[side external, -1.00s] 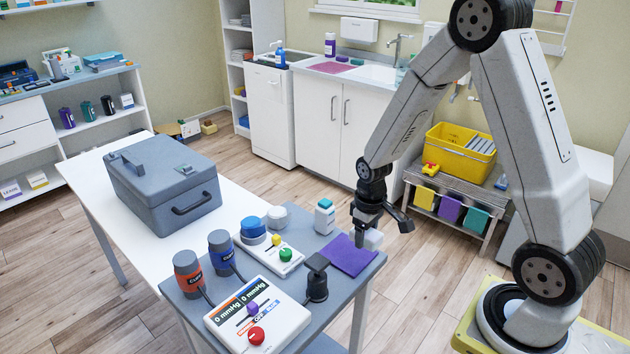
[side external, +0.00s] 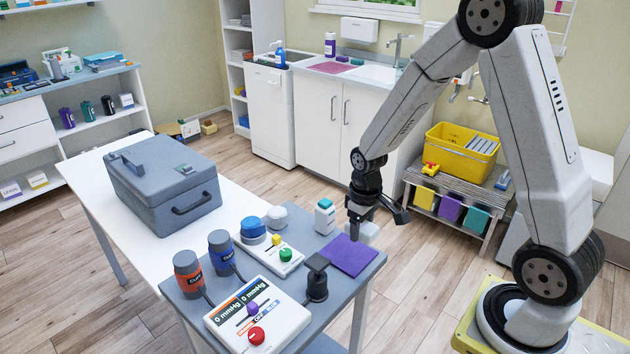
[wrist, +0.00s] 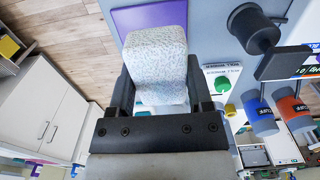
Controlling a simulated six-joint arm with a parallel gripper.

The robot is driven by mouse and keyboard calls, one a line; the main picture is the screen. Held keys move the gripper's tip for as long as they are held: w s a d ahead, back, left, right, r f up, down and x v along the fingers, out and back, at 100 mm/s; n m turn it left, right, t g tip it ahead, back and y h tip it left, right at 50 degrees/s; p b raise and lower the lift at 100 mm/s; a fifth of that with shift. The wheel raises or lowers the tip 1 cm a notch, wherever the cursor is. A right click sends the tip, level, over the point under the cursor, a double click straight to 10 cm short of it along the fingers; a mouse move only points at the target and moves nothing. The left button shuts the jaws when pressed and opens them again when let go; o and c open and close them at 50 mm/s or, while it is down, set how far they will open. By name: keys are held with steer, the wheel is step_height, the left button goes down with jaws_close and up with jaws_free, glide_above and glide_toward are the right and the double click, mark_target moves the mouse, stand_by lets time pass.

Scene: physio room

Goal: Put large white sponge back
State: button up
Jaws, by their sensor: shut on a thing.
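The large white sponge (wrist: 155,62) is a pale, finely speckled block between my fingers in the wrist view. My gripper (wrist: 158,88) is shut on it, with one dark finger along each side. In the side external view, my gripper (side external: 356,218) points down at the far right corner of the grey trolley top, just beyond the purple mat (side external: 348,256). The sponge (side external: 368,230) shows there as a small white block, partly hidden by the gripper. It appears held slightly above the surface; the exact gap cannot be told.
The trolley (side external: 205,309) holds a white control box (side external: 262,325), orange and blue cuff bottles, and a teal-capped bottle (side external: 325,216) left of my gripper. A grey case (side external: 165,185) stands on the white table. A yellow crate (side external: 458,153) is on the bench at right. Open floor lies between.

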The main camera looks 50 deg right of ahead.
steer(key=w+a+r, duration=0.2)
steer(key=a+r, duration=0.1)
steer(key=shift+w+a, duration=0.3)
steer(key=shift+w, duration=0.1)
steer(key=shift+w+f, duration=0.1)
glide_above(301, 240)
steer(key=shift+s+a+f, duration=0.1)
steer(key=shift+s+f, duration=0.1)
steer(key=shift+f, duration=2.1)
steer(key=shift+s+f, duration=0.15)
steer(key=shift+f, duration=2.15)
steer(key=shift+f, duration=0.1)
steer(key=shift+w+f, duration=0.25)
steer(key=shift+f, duration=1.5)
